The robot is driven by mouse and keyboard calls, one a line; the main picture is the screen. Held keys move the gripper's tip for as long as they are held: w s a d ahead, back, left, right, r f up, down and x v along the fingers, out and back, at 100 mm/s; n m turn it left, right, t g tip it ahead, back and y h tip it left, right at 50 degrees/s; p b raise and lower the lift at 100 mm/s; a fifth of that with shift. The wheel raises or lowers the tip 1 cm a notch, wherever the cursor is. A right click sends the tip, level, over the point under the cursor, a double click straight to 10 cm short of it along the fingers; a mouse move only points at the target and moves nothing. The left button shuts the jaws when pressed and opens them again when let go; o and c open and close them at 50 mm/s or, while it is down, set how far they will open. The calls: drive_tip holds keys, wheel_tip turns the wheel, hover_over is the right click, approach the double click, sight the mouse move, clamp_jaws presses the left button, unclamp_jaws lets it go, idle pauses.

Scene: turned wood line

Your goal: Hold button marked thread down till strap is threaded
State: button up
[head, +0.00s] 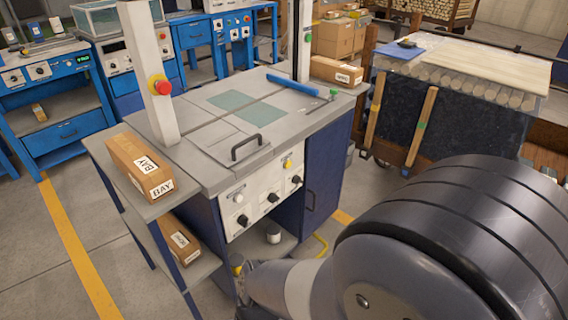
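A strapping machine with a grey top (255,118) and blue cabinet stands in the middle of the head view. Its light front panel (262,195) carries several black knobs, a small pale button (238,198) and a yellow button (287,163). The panel lettering is too small to read, so I cannot tell which button is marked thread. I cannot make out a strap for certain. My arm comes in from the lower right. Its far end is low in front of the cabinet, below and apart from the panel. I cannot make out gripper fingers there.
A red stop button (163,87) sits on the left white column (150,60). A boxed parcel marked BAY (140,165) lies on the left side shelf. Blue benches (60,90) stand behind left. A wood cart (455,120) is at right. Floor at lower left is clear.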

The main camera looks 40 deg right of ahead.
clamp_jaws()
idle(1.3)
